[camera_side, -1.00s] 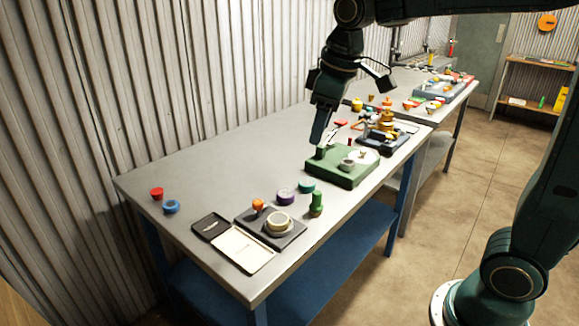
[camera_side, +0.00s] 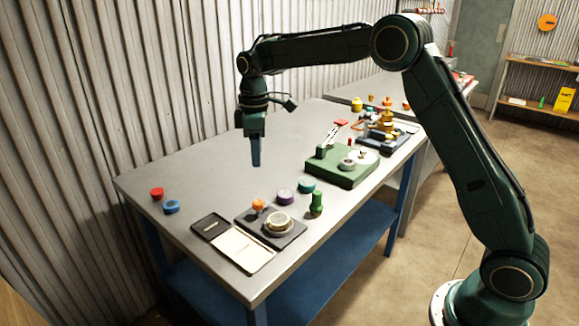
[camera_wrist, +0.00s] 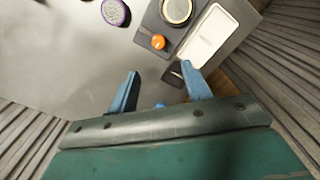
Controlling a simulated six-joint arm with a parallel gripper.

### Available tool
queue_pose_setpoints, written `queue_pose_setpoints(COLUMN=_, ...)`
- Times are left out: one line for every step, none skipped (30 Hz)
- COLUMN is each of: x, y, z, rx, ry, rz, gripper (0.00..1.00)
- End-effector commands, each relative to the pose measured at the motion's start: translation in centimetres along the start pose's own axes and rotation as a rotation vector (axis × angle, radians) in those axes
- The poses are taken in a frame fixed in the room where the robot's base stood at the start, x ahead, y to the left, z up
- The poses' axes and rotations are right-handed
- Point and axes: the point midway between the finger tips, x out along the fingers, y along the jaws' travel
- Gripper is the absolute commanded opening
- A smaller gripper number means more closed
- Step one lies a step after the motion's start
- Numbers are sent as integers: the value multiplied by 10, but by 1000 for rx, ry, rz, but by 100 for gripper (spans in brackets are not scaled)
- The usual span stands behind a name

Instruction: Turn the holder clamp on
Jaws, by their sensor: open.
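A dark fixture plate (camera_side: 295,236) near the table's front carries a pale round ring holder (camera_side: 278,222) and an orange knob (camera_side: 258,205). The ring (camera_wrist: 177,10) and knob (camera_wrist: 158,42) also show in the wrist view. A green fixture (camera_side: 345,176) farther right has an upright metal lever (camera_side: 331,137) and a pale disc. I cannot tell which of these is the holder clamp. My gripper (camera_side: 256,164) points down above the bare tabletop, behind the dark plate and left of the green fixture. In the wrist view its blue fingers (camera_wrist: 160,88) are apart and empty.
A cream tray (camera_side: 240,250) and a small black tray (camera_side: 208,222) lie beside the dark plate. Purple (camera_side: 285,196), teal (camera_side: 307,186) and green (camera_side: 316,204) pieces stand between the fixtures. Red and blue caps sit at left. The table's middle is clear; a corrugated wall is behind.

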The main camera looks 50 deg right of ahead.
Motion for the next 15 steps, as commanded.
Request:
queue_pose_setpoints(x=5, y=2, z=-3, rx=-8, ry=-4, rz=-4, gripper=49)
queue_pose_setpoints(x=7, y=3, z=-4, rx=-12, ry=-6, rz=-5, gripper=49)
queue_pose_setpoints(x=9, y=4, z=-5, rx=-16, ry=-7, rz=-7, gripper=49)
queue_pose_setpoints(x=10, y=5, z=-5, rx=-18, ry=-8, rz=-8, gripper=49)
queue_pose_setpoints(x=10, y=5, z=-6, rx=-20, ry=-8, rz=-8, gripper=49)
queue_pose_setpoints(x=11, y=6, z=-6, rx=-21, ry=-9, rz=-9, gripper=49)
queue_pose_setpoints(x=11, y=6, z=-6, rx=-22, ry=-9, rz=-9, gripper=49)
queue_pose_setpoints(x=11, y=6, z=-6, rx=-22, ry=-9, rz=-9, gripper=49)
queue_pose_setpoints(x=11, y=6, z=-6, rx=-22, ry=-9, rz=-9, gripper=49)
queue_pose_setpoints(x=11, y=5, z=-6, rx=-22, ry=-9, rz=-9, gripper=49)
queue_pose_setpoints(x=11, y=5, z=-6, rx=-22, ry=-9, rz=-9, gripper=49)
queue_pose_setpoints(x=12, y=5, z=-6, rx=-21, ry=-9, rz=-9, gripper=49)
queue_pose_setpoints(x=13, y=5, z=-6, rx=-21, ry=-9, rz=-9, gripper=49)
queue_pose_setpoints(x=14, y=5, z=-5, rx=-21, ry=-10, rz=-9, gripper=49)
queue_pose_setpoints(x=15, y=5, z=-5, rx=-21, ry=-10, rz=-10, gripper=49)
